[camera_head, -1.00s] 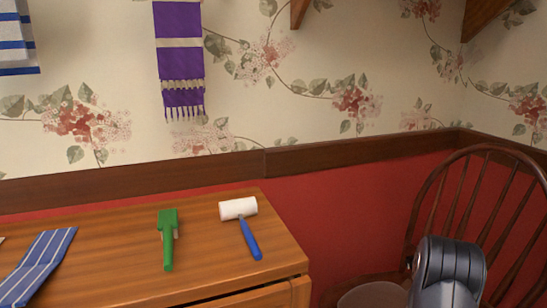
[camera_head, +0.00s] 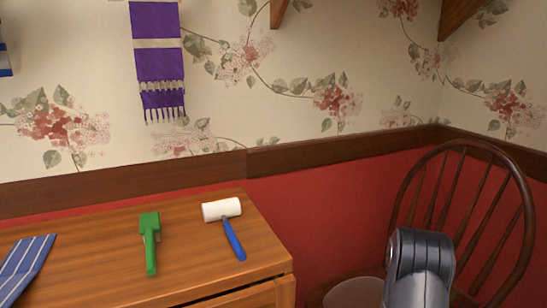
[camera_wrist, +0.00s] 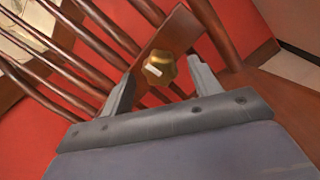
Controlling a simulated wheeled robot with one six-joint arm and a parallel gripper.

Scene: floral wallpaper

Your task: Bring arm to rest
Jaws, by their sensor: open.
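My gripper (camera_wrist: 158,90) shows in the wrist view with its two grey fingers spread apart. It is open, and the fingers point toward the spindles of a wooden chair (camera_wrist: 90,50). A small gold-brown object (camera_wrist: 160,68) shows between the fingertips; I cannot tell what it is or whether it is touched. In the head view part of my arm shows at the lower right, in front of the chair (camera_head: 527,210). The gripper itself is out of that view.
A wooden table (camera_head: 185,265) stands at the left. On it lie a green brush-like tool (camera_head: 150,240), a lint roller (camera_head: 222,210) with a blue handle, and a striped blue cloth (camera_head: 25,265). A purple scarf (camera_head: 157,65) hangs on the wall.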

